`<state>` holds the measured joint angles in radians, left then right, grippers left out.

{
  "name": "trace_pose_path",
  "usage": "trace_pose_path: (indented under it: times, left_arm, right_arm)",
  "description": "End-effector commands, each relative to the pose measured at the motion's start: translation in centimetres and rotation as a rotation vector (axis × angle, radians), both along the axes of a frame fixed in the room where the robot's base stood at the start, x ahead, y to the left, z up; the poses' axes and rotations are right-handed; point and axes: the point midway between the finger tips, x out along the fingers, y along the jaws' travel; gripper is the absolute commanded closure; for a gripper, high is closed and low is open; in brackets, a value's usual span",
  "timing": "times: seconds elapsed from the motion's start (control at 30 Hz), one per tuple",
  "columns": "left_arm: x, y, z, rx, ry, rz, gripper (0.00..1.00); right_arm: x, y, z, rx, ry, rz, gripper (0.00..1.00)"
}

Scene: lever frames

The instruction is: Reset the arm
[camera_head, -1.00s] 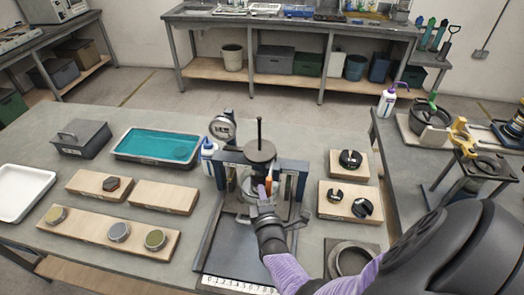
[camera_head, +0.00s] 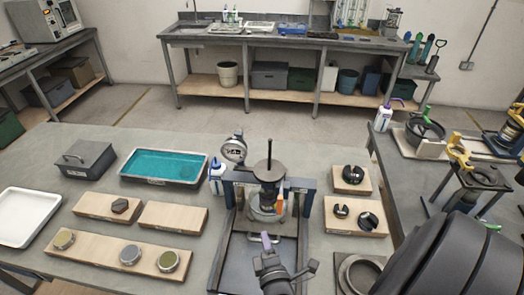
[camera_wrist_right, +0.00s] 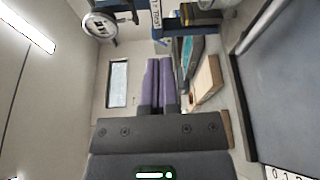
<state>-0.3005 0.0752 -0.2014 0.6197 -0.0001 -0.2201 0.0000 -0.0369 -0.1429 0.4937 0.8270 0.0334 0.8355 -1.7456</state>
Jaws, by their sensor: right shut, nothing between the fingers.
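My right gripper (camera_head: 267,239) is at the front of the press-like lever frame (camera_head: 309,187), over its base. Its purple fingers (camera_wrist_right: 158,82) are together in the right wrist view, with nothing between them. The frame has blue-grey posts and a dark central weight with an upright rod (camera_head: 269,168). Below the weight is a pale round cell with an orange part (camera_head: 279,204) beside it. The gripper is apart from these parts. My left gripper is out of view.
Left on the table are a teal water tray (camera_head: 165,165), a grey lidded box (camera_head: 84,158), a white tray (camera_head: 25,215) and wooden boards (camera_head: 105,255) with discs. Wooden blocks (camera_head: 356,218) with black weights and a ring (camera_head: 358,275) stand right. A squeeze bottle (camera_head: 217,180) is beside the frame.

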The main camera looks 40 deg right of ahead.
Motion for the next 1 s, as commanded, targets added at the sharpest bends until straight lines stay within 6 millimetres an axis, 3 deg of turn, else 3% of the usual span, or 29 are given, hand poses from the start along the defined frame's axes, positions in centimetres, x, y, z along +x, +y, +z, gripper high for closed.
trace_pose_path:
  times: [0.6,0.67,0.8,1.0]
  left_arm:
    - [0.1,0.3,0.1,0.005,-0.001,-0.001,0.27]
    - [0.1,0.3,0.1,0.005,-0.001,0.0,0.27]
    - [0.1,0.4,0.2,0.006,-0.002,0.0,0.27]
    - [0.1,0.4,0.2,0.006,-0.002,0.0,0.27]
  right_arm:
    - [-0.3,0.2,0.0,0.031,0.004,0.016,1.0]
    - [0.4,-0.2,0.1,0.116,0.018,0.051,1.0]
    - [2.0,0.9,1.0,0.528,0.139,0.133,1.0]
    - [-0.4,5.5,3.2,0.987,0.357,0.023,1.0]
